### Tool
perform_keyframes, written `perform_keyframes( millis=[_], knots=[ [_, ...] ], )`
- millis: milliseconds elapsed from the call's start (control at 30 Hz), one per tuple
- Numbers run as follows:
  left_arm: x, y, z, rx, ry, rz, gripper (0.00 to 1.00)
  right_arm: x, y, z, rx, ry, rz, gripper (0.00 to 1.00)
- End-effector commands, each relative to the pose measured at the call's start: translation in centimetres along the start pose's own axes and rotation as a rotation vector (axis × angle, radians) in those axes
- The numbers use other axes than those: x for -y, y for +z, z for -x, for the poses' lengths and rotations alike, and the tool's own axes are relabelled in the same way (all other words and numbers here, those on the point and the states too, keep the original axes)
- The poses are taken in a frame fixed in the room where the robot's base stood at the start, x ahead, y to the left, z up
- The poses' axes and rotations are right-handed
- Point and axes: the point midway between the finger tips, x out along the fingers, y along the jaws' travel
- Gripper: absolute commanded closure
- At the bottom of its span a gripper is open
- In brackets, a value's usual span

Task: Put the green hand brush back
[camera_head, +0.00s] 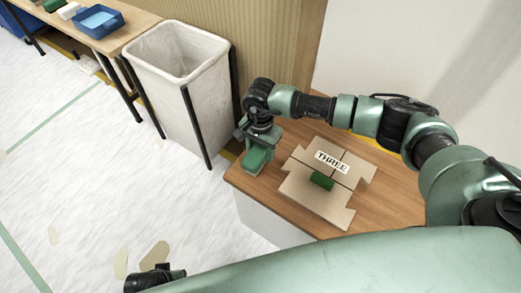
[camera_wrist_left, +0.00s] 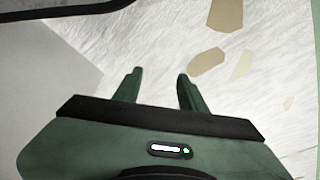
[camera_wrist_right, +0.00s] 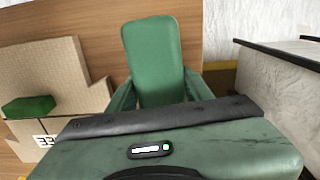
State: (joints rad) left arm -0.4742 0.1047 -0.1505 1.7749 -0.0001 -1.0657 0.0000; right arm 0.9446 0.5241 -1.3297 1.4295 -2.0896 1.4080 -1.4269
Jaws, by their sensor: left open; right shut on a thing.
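My right gripper (camera_head: 258,147) is shut on a green hand brush (camera_head: 256,160). In the head view it holds the brush at the left edge of the wooden table top; I cannot tell whether the brush touches it. In the right wrist view the brush (camera_wrist_right: 152,55) shows as a long, rounded green slab between the fingers, and it points away from the wrist. My left gripper (camera_wrist_left: 160,80) is open and empty above the pale floor in the left wrist view.
Flat cardboard (camera_head: 315,205) marked "THREE" lies on the wooden table (camera_head: 390,205), with a small green block (camera_head: 321,181) on it. A white bin (camera_head: 185,95) stands left of the table. A bench (camera_head: 125,38) with a blue tray (camera_head: 97,24) is at top left.

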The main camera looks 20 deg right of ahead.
Motion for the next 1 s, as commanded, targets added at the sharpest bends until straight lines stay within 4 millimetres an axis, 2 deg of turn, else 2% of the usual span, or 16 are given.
perform_keyframes(
  millis=[633, 667, 733, 1000],
  knots=[
    [0.0, -1.1, 1.7, -0.014, 0.0, 0.002, 0.59, 0.0, 0.0, -0.6, 0.0, 0.0, 0.0, 0.91],
    [0.0, -1.1, 1.8, -0.014, 0.0, 0.002, 0.59, 0.0, 0.0, -0.6, 0.0, 0.001, 0.0, 0.47],
    [0.1, -1.2, 2.0, -0.015, -0.001, 0.002, 0.59, 0.0, 0.0, -0.5, 0.0, 0.001, 0.0, 0.28],
    [0.1, -1.2, 1.9, -0.015, -0.002, 0.002, 0.59, 0.0, 0.0, -0.5, 0.0, 0.001, -0.001, 0.28]
  ],
)
